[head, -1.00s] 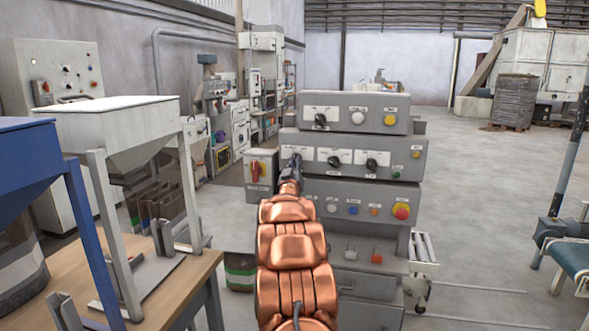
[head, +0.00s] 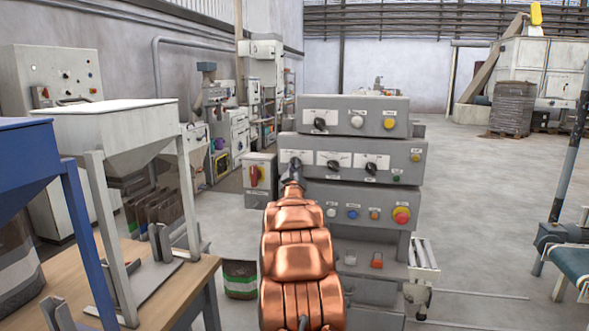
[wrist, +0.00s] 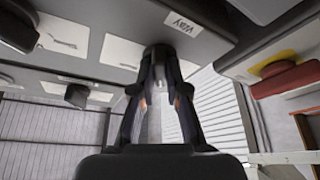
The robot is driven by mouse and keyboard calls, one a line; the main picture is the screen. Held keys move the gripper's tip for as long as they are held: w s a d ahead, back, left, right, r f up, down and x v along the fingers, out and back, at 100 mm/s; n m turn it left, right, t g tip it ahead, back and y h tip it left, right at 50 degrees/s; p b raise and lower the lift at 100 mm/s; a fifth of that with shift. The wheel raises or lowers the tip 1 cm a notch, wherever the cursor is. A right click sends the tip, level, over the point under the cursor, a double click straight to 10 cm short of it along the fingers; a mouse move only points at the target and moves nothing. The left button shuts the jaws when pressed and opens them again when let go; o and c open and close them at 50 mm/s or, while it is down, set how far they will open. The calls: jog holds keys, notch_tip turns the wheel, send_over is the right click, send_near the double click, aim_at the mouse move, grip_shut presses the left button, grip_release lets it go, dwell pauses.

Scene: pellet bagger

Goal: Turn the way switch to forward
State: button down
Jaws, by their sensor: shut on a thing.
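The way switch (wrist: 157,52) is a dark rotary knob beside a label reading WAY, seen in the wrist view. It is the leftmost knob on the middle grey panel (head: 410,150). In the head view my gripper (head: 293,168) covers most of it. In the wrist view the two fingers of my gripper (wrist: 159,68) are closed in on the knob from both sides. The knob's pointer and exact angle are hidden by the fingertips.
Two more dark knobs, a middle one (head: 332,164) and a right one (head: 370,167), share the panel. Below are buttons and a red emergency stop (head: 401,215). A red-handled switch box (head: 259,178) stands left. A wooden table (head: 165,290) is at front left. Open floor lies right.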

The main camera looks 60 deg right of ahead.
jog(key=c, duration=1.2)
grip_release()
jog(key=shift+r, duration=0.1)
jog(key=shift+a, duration=0.1)
jog(key=shift+v, duration=5.95)
